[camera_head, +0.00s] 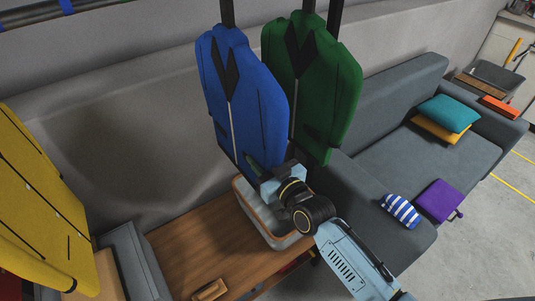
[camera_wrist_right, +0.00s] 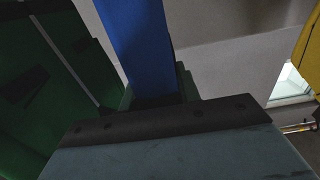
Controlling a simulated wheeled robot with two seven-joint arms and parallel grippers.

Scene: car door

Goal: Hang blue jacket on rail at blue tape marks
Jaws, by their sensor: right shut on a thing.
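The blue jacket (camera_head: 235,95) hangs upright in the head view, left of the green jacket (camera_head: 325,85), with a dark bar rising from its collar. My right gripper (camera_head: 257,167) is at its lower edge and shut on it. In the right wrist view, a narrow strip of the blue jacket (camera_wrist_right: 143,50) runs down into my right gripper (camera_wrist_right: 158,95). The dark rail (camera_head: 40,13) crosses the top left corner, with a blue tape mark (camera_head: 66,6) on it. My left gripper is not in view.
A yellow jacket (camera_head: 35,190) is at the left. A grey bin (camera_head: 248,216) stands on a wooden table (camera_head: 185,245) below the blue jacket. A grey sofa (camera_head: 360,175) with several cushions is at the right. The wall (camera_head: 135,110) between rail and jackets is bare.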

